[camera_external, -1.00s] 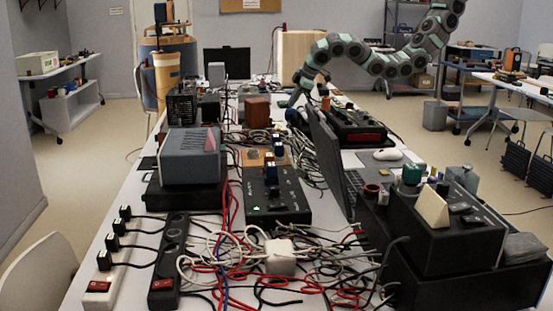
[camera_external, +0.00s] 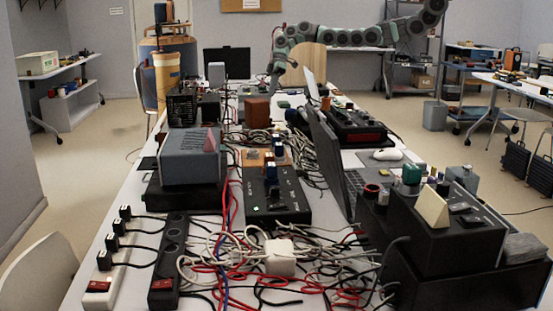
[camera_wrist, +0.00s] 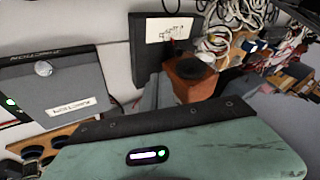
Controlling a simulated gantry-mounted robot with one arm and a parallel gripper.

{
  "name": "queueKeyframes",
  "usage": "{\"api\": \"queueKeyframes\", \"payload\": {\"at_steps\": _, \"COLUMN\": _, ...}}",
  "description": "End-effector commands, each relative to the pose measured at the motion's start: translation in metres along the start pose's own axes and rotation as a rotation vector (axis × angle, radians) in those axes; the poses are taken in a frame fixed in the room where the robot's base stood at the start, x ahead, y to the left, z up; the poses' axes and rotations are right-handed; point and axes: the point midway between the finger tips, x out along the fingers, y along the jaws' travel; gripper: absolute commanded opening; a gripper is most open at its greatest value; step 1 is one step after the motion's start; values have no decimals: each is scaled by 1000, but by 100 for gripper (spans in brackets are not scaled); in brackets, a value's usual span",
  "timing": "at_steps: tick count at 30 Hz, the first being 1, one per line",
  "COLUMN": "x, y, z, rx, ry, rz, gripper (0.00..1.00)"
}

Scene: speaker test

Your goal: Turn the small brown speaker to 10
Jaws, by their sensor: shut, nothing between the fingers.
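The small brown speaker (camera_external: 256,112) is a brown box standing toward the far end of the long table, left of its middle line. In the wrist view it shows as a brown box (camera_wrist: 190,85) with a dark round cone on its upper face, just beyond my green housing. My gripper (camera_external: 271,93) points down above the far part of the table, slightly right of and behind the speaker in the picture, apart from it as far as I can tell. It is shut and empty. Its fingertips are small in the external view and not clear in the wrist view.
In the wrist view a dark panel with a round pale knob (camera_wrist: 43,68) lies at left, and a dark board with a white label (camera_wrist: 168,30) stands behind the speaker. White cables (camera_external: 262,140) tangle nearby. A black laptop (camera_external: 334,165) stands upright at right.

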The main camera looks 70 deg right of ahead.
Motion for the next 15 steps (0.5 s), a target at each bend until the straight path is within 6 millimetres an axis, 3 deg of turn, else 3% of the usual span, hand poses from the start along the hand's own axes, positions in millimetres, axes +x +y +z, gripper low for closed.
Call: {"api": "queueKeyframes", "payload": {"at_steps": 15, "x": 83, "y": 4, "z": 4, "rx": 3, "ry": -2, "rz": 1, "gripper": 0}}
